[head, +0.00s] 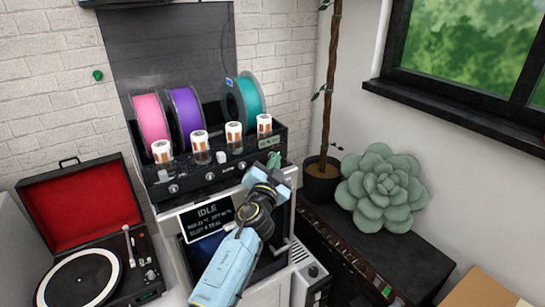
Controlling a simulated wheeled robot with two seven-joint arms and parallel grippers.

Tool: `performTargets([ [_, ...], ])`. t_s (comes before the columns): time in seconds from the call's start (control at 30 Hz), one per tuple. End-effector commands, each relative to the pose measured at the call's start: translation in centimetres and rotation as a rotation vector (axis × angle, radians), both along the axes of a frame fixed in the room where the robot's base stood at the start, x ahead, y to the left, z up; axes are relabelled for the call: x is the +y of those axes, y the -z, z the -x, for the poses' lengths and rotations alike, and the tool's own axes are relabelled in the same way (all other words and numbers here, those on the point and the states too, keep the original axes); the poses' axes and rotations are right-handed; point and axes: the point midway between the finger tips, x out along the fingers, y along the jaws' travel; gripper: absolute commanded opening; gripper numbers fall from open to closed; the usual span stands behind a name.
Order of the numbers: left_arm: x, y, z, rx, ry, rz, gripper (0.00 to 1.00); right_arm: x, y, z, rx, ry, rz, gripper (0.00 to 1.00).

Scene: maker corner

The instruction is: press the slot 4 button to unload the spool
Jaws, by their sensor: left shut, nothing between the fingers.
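The filament unit (160,178) is a dark box on top of the printer. It carries a pink spool (149,120), a purple spool (186,115) and, after a gap, a teal spool (246,98) at the right, apparently in slot 4. Small round buttons show on its front, such as the leftmost button (173,188). My left gripper (273,161) is shut and empty, its tip at the right end of this front. The screen (206,220) reads IDLE. My right gripper is not in view.
A record player (95,270) with an open red-lined lid stands at the left. A potted plant (322,185) and a large succulent (382,190) stand on a dark cabinet at the right. Several white-and-orange canisters (199,140) stand along the unit's top.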

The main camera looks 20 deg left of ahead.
Motion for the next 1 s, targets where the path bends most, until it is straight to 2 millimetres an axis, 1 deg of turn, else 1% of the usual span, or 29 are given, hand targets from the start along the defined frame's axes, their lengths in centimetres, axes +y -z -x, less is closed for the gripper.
performTargets([
  [0.03, 0.5, 0.0, 0.0, 0.000, -0.009, -0.008, 0.00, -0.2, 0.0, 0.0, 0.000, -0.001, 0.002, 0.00],
  [0.17, 0.0, 0.1, 0.3, 0.003, -0.007, -0.004, 0.00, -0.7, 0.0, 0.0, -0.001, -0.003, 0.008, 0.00],
  [0.3, -1.2, 0.3, 1.1, 0.004, -0.003, -0.001, 0.00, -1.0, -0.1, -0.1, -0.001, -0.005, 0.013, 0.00],
  [0.6, -3.8, 0.4, 3.0, 0.005, 0.000, 0.004, 0.00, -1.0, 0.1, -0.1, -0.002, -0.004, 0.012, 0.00],
  [0.7, -4.4, 0.3, 3.5, 0.004, 0.000, 0.004, 0.00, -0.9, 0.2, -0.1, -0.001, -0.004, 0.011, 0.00],
  [1.0, -4.8, 0.3, 3.8, 0.005, 0.000, 0.004, 0.00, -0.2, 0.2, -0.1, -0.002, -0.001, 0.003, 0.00],
])
